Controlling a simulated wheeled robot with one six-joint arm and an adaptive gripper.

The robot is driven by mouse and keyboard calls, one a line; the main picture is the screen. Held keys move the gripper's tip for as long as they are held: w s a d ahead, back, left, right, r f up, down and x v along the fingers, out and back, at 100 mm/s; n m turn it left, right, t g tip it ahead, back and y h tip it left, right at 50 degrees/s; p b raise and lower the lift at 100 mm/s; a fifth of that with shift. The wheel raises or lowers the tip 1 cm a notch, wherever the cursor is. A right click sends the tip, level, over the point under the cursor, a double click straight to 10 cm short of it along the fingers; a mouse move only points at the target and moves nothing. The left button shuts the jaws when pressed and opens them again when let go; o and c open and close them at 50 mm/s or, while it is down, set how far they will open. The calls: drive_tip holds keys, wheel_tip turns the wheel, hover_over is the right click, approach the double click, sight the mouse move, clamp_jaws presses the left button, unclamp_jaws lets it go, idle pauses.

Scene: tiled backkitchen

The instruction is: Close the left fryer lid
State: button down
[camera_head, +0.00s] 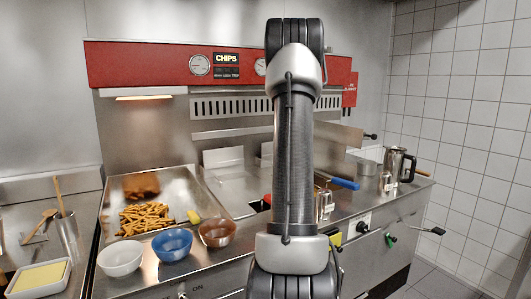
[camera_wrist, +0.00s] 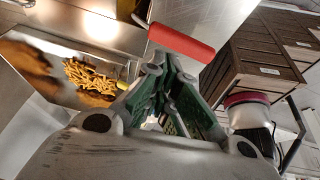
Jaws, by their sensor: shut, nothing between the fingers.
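The fryer counter spans the head view. A pale metal panel (camera_head: 223,157) stands upright behind the left fryer area (camera_head: 238,186), just right of the chip tray. I cannot tell for sure whether this panel is the left fryer lid. My arm hides much of the middle of the counter. A red handle piece (camera_head: 267,199) shows beside my arm, and a red handle (camera_wrist: 181,43) lies just beyond my fingertips in the wrist view. My gripper (camera_wrist: 168,68) is shut and empty, with green finger pads. Whether it touches the handle is unclear. It is hidden in the head view.
A tray of chips (camera_head: 190,183) lies left of the fryers. White (camera_head: 121,258), blue (camera_head: 172,245) and copper-coloured (camera_head: 217,233) bowls line the front edge. A blue handle (camera_head: 345,184) and a metal jug (camera_head: 397,164) are to the right. A tiled wall bounds the right side.

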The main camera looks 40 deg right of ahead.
drive_tip(key=shift+y, duration=0.9)
drive_tip(key=d+f, duration=0.2)
drive_tip(key=f, duration=0.1)
drive_tip(key=s+d+f, duration=0.1)
drive_tip(key=d+f, duration=0.2)
drive_tip(key=f, duration=0.1)
drive_tip(key=s+d+f, duration=0.1)
drive_tip(key=d+f, duration=0.1)
drive_tip(key=f, duration=0.2)
drive_tip(key=shift+d, duration=0.2)
drive_tip(key=shift+s+d+f, duration=0.15)
drive_tip(key=shift+d+f, duration=0.15)
drive_tip(key=shift+f, duration=0.5)
drive_tip(key=shift+r, duration=0.1)
